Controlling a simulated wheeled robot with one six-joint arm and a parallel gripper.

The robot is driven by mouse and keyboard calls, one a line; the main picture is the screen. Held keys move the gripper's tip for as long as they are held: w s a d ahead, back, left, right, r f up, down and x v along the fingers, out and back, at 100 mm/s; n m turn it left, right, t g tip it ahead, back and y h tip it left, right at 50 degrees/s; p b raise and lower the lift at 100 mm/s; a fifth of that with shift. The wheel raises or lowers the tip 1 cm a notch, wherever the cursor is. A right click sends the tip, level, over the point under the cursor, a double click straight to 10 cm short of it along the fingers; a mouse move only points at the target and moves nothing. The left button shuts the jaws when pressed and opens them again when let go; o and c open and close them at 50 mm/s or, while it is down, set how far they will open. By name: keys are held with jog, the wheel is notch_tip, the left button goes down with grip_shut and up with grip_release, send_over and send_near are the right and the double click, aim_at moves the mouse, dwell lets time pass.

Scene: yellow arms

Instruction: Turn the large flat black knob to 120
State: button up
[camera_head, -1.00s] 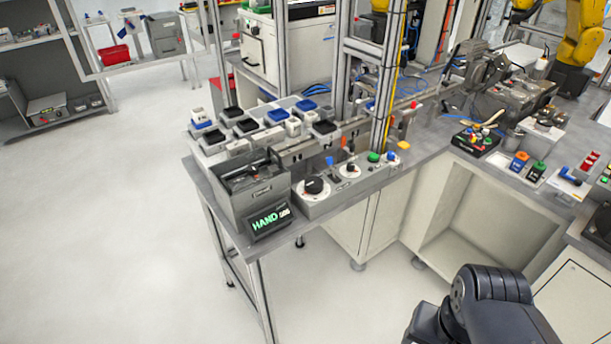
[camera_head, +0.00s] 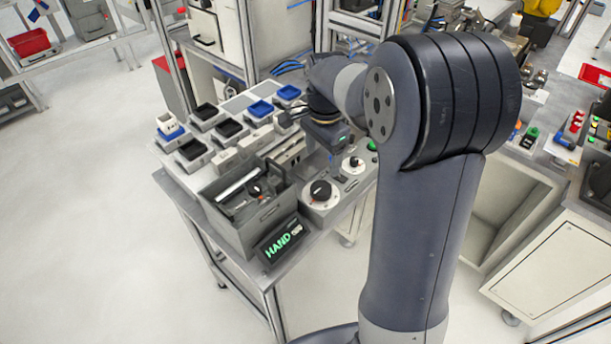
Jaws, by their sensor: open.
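The large flat black knob (camera_head: 320,190) sits on a round white dial on the grey control panel (camera_head: 318,213), near the panel's left end. Its scale marks are too small to read. A smaller black knob (camera_head: 354,162) on a white dial lies up and to the right of it. My gripper (camera_head: 333,158) hangs behind the large knob, over the back of the panel, apart from the knob. It is open; its fingertips are small and partly lost against the panel.
A grey bin (camera_head: 247,207) with tools stands left of the knob, and a display reading HAND (camera_head: 282,240) is in front of it. Black and blue trays (camera_head: 231,127) lie behind. A green button (camera_head: 372,145) is partly hidden by my arm. The floor at left is clear.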

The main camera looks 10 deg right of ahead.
aim_at(322, 187)
notch_tip(322, 187, down, 10)
jog(key=shift+s+d+f+p, duration=0.1)
jog(key=shift+f+p, duration=0.15)
jog(key=shift+p, duration=0.35)
jog(key=c, duration=1)
